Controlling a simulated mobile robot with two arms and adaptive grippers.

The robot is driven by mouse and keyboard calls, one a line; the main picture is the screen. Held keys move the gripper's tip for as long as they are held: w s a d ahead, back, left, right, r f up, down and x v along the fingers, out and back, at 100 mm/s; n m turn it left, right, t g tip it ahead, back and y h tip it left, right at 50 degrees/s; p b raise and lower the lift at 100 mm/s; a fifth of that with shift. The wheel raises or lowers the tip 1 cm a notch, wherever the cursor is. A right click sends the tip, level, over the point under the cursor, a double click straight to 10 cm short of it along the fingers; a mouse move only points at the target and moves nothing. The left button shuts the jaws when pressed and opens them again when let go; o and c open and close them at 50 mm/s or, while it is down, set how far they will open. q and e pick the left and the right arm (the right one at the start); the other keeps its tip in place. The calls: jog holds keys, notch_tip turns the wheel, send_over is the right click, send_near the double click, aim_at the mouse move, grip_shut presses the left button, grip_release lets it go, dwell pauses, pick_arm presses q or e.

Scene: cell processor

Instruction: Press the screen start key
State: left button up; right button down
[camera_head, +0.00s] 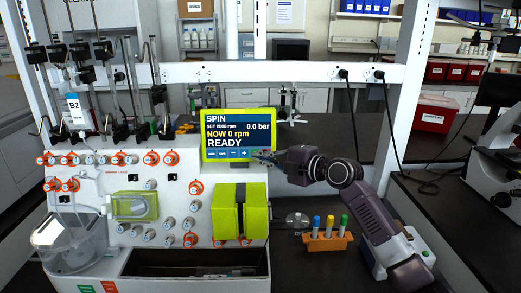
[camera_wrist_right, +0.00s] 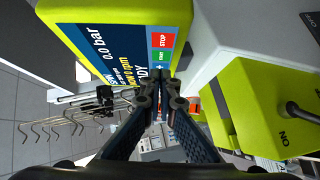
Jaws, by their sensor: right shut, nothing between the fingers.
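The screen (camera_head: 238,128) has a yellow-green frame and stands on the white cell processor. It reads SPIN, SET 2000 rpm, NOW 0 rpm, READY and 0.0 bar, with a row of keys along its bottom. My right gripper (camera_head: 263,157) is shut and empty at the screen's lower right corner, hiding part of the key row. In the right wrist view, the shut fingertips (camera_wrist_right: 165,92) are close to the green start key (camera_wrist_right: 162,55), beside the red STOP key (camera_wrist_right: 163,40). I cannot tell whether they touch the screen. My left gripper is not in view.
Below the screen is a yellow-green block (camera_head: 226,211) on the machine's front. An orange rack (camera_head: 326,242) with several capped tubes stands on the dark bench beside my right arm. White dials and orange-rimmed knobs fill the panel at left. A microscope is at far right.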

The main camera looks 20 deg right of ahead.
jog(key=shift+w+d+f, duration=0.1)
jog(key=shift+w+d, duration=0.15)
jog(key=shift+w, duration=0.4)
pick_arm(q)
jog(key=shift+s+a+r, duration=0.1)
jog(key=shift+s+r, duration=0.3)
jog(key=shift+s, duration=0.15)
pick_arm(e)
jog(key=shift+w+f, duration=0.2)
jog(key=shift+w, duration=0.1)
